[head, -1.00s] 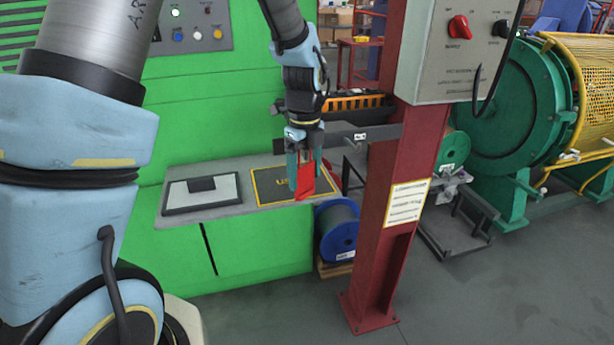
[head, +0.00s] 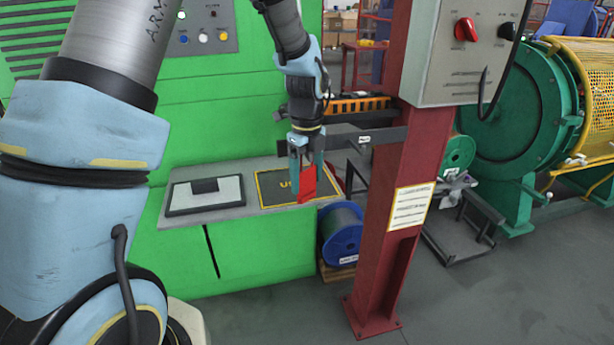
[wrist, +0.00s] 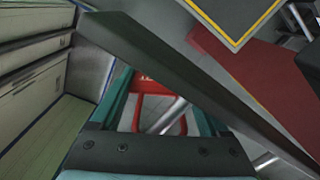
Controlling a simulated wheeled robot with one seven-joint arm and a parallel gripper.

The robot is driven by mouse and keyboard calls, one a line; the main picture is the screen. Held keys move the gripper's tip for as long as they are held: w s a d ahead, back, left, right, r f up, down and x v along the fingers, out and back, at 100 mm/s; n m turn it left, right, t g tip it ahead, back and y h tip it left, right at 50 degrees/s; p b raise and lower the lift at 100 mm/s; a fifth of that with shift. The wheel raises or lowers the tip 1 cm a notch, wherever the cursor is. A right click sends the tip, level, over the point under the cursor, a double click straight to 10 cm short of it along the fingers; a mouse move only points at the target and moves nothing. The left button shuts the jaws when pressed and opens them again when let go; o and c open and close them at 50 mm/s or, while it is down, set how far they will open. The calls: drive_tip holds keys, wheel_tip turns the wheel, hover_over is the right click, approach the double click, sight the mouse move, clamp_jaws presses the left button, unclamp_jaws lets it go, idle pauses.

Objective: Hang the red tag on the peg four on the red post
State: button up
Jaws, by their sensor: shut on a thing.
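My gripper (head: 307,160) is shut on the red tag (head: 308,184). The tag hangs below the fingertips, over the right part of the grey table in the head view. In the wrist view the tag (wrist: 155,76) shows between the teal fingers (wrist: 150,100), with a red loop-like frame below its lettered edge. The red post (head: 390,240) stands right of my gripper. A dark bar (head: 345,142) runs left from the post to my gripper. In the wrist view the bar (wrist: 190,75) crosses diagonally over part of the fingers. I cannot make out separate pegs or their numbers.
The grey table (head: 240,211) carries a black-framed pad (head: 205,193) and a yellow-edged dark mat (head: 275,190). A blue spool (head: 342,235) sits below its right end. A grey switch box (head: 465,60) is on the post.

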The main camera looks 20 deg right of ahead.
drive_tip(key=shift+a, duration=0.1)
drive_tip(key=o, duration=1.2)
wheel_tip(320, 180, up, 11)
drive_tip(key=shift+f+b, duration=0.1)
drive_tip(key=shift+b, duration=1.1)
drive_tip(key=shift+s, duration=0.15)
